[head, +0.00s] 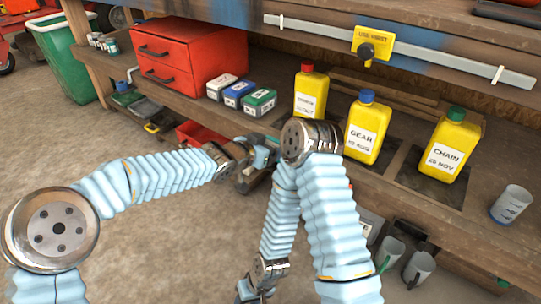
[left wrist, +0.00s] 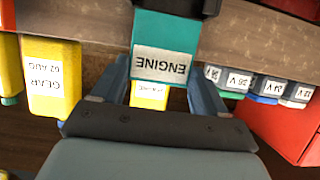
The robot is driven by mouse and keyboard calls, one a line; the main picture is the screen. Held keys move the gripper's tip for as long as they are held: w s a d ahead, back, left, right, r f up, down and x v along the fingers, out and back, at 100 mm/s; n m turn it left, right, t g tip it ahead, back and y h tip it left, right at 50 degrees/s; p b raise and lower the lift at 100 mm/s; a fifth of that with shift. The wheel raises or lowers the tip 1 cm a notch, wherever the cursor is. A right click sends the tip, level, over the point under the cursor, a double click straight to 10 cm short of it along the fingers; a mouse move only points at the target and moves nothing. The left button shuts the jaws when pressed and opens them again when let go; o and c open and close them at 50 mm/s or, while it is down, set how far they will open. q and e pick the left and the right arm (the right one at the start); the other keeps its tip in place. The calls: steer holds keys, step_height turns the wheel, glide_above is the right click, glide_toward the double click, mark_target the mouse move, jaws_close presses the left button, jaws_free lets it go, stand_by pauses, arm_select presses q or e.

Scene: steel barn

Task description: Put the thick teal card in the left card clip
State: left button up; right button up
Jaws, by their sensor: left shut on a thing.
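The thick teal card (left wrist: 165,32), with a white label reading ENGINE, fills the upper middle of the left wrist view, upside down. My left gripper (left wrist: 158,98) is shut on it, with a finger at each side. In the head view my left gripper (head: 258,160) is low in front of the bench, partly behind my right arm; the card is mostly hidden there. I cannot make out the left card clip for certain. My right gripper (head: 252,291) is at the bottom edge of the head view, too cut off to read.
A grey rail (head: 440,62) carries a yellow USE FIRST tag (head: 372,45). Yellow bottles labelled GEAR (head: 366,128) and CHAIN (head: 453,146) stand on the bench, beside another red-capped one (head: 310,92). Small boxes (head: 240,93) and a red drawer unit (head: 190,55) are left. A grey cup (head: 511,204) stands right.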

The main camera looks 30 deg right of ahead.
arm_select(q)
steer(key=shift+f+b, duration=0.5)
steer(key=shift+f, duration=1.05)
steer(key=shift+f, duration=0.15)
steer(key=o, duration=1)
steer(key=shift+o, duration=0.2)
steer(key=p+v, duration=0.1)
steer(key=v, duration=1.1)
